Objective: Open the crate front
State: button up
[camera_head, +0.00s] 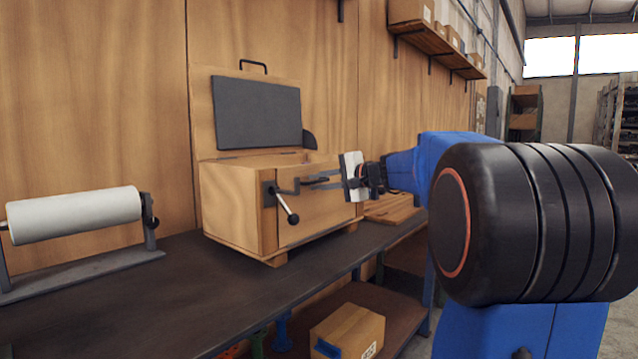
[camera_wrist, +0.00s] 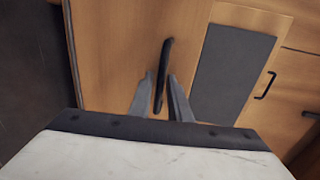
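The wooden crate (camera_head: 240,215) stands on the bench with its lid (camera_head: 205,115) raised. Its front panel (camera_head: 315,213) looks upright and closed. A dark bar handle (camera_head: 290,191) is on the front panel; it also shows in the wrist view (camera_wrist: 167,50). My gripper (camera_head: 314,182) is at the front panel. In the wrist view my fingers (camera_wrist: 160,78) stand on either side of the bar, with narrow gaps; contact is unclear.
A white roll (camera_head: 75,214) on a stand is on the dark bench (camera_head: 150,300) at left. Wooden boards (camera_head: 392,209) lie right of the crate. A cardboard box (camera_head: 347,330) is on the lower shelf. A wall shelf (camera_head: 435,42) is above.

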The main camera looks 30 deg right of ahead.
jog(key=shift+w, duration=0.1)
jog(key=shift+c, duration=0.7)
grip_shut()
